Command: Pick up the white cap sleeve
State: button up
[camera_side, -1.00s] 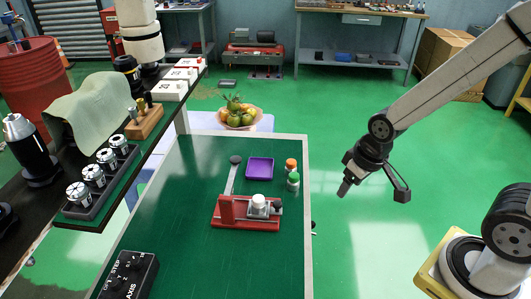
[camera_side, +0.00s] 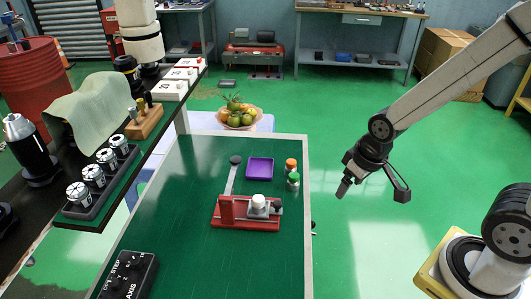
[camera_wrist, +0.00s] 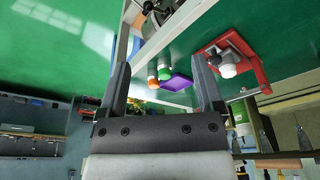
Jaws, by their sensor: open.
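The white cap sleeve (camera_side: 258,201) appears to be the small white cylinder at the red vise (camera_side: 230,214) on the green cart top. It stands upright by the grey jaw, and I cannot tell whether it is clamped. It also shows in the wrist view (camera_wrist: 228,68), to the right of my fingers. My gripper (camera_side: 373,190) is open and empty. It hangs in the air to the right of the cart, beyond its edge and well apart from the sleeve. Both fingers are spread in the wrist view (camera_wrist: 161,64).
A purple tray (camera_side: 260,168), an orange-capped bottle (camera_side: 291,165) and a green-capped bottle (camera_side: 293,182) stand behind the vise. A fruit bowl (camera_side: 239,118) is farther back. A black control box (camera_side: 130,277) sits at the near left. The cart top left of the vise is clear.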

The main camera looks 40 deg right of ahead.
dwell(0.3)
jog(key=m+g+y, duration=0.2)
jog(key=m+y, duration=1.1)
jog(key=m, duration=0.6)
send_near(259, 198)
jog(key=shift+s+a+f, duration=0.7)
jog(key=shift+a+f, duration=0.3)
jog(key=shift+w+t+y, duration=0.3)
jog(key=shift+w+t, duration=0.1)
jog(key=shift+w, duration=0.15)
jog(key=shift+x, duration=1.25)
jog(key=shift+x, duration=2.6)
jog(key=shift+w, duration=0.1)
